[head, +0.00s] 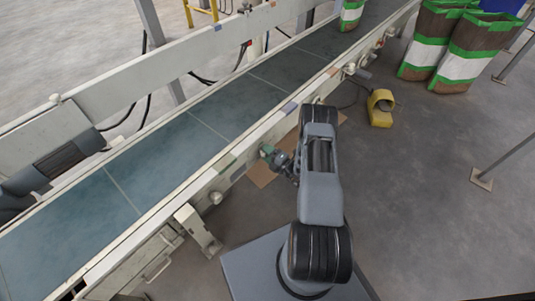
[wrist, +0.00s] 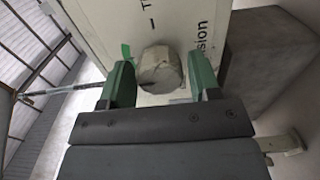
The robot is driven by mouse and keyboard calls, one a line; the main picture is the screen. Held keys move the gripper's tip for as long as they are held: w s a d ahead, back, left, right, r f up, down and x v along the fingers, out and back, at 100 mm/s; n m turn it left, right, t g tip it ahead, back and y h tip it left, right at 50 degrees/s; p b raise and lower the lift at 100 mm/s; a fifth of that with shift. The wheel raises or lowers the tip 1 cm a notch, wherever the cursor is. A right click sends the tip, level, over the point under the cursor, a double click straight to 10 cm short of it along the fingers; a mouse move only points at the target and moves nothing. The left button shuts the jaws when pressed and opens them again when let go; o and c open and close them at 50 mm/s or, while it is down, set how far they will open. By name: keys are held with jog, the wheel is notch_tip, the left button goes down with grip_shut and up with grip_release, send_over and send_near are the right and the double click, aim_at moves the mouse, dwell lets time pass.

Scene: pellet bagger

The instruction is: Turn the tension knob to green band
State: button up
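The tension knob (wrist: 161,72) is a round, worn grey-beige knob on a pale panel (wrist: 190,20) with dark lettering, part of which reads "sion". A small green mark (wrist: 126,51) shows on the panel, up and left of the knob. My gripper (wrist: 161,80) has its two green fingers apart, one on each side of the knob, with what looks like a narrow gap at each side. In the head view my gripper (head: 269,154) is at the side rail of the conveyor. The knob is hidden there, and I cannot make out its pointer clearly.
The conveyor belt (head: 165,150) runs diagonally, its side rail (head: 245,145) close to my arm. A yellow foot pedal (head: 380,107) stands on the floor. Filled bags (head: 476,50) stand at the upper right, and another bag (head: 351,15) is on the belt.

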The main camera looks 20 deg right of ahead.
jog(key=shift+o, duration=1)
jog(key=p+v, duration=0.3)
jog(key=v, duration=1)
jog(key=shift+s+d, duration=0.2)
jog(key=shift+s, duration=0.15)
